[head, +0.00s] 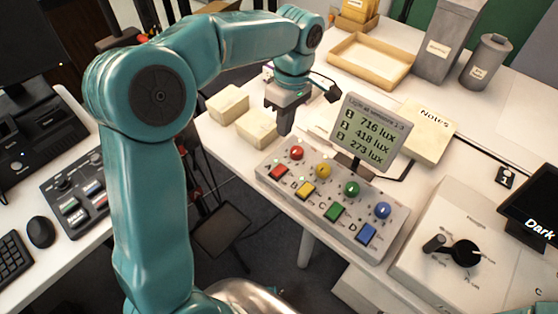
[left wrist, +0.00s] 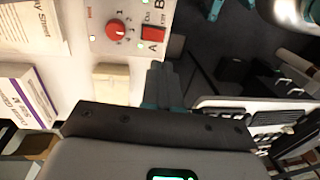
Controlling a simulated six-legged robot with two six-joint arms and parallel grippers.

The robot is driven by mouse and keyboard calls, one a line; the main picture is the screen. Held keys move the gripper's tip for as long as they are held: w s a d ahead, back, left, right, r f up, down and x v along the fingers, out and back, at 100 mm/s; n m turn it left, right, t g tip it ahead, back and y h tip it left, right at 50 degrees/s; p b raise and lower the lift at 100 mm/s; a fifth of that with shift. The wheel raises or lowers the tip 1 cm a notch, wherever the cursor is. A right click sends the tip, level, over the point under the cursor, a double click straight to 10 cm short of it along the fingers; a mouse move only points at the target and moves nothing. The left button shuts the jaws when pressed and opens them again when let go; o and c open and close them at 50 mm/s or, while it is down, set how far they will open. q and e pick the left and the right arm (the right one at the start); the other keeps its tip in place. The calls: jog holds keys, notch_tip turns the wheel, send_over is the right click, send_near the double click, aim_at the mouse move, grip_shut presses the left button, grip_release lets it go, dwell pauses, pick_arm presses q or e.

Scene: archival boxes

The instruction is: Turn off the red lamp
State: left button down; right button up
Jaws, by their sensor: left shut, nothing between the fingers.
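A pale control box (head: 318,213) on the white table carries red, yellow, green and blue knobs, each with a rocker switch of the same colour. The red knob (head: 296,153) and red switch (head: 278,172), marked A, are at its left end. In the left wrist view the red knob (left wrist: 116,32) and red switch (left wrist: 154,33) are near the top. My left gripper (head: 285,130) points down beside the box's back left corner, shut and empty, apart from the switch. Its fingers (left wrist: 159,85) also show in the wrist view. I cannot pick out a red lamp itself. My right gripper is out of view.
A display (head: 371,130) reading 716, 418 and 273 lux stands behind the box. A notes pad (head: 428,130) lies behind right. A dial box (head: 452,240) stands at right. An open tray (head: 371,60) is at the back.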

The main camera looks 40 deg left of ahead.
aim_at(278, 174)
pick_arm(q)
jog(key=f, duration=0.4)
jog(key=s+f, duration=0.1)
jog(key=f, duration=0.4)
jog(key=f+b, duration=0.1)
jog(key=f, duration=0.4)
jog(key=shift+s, duration=0.4)
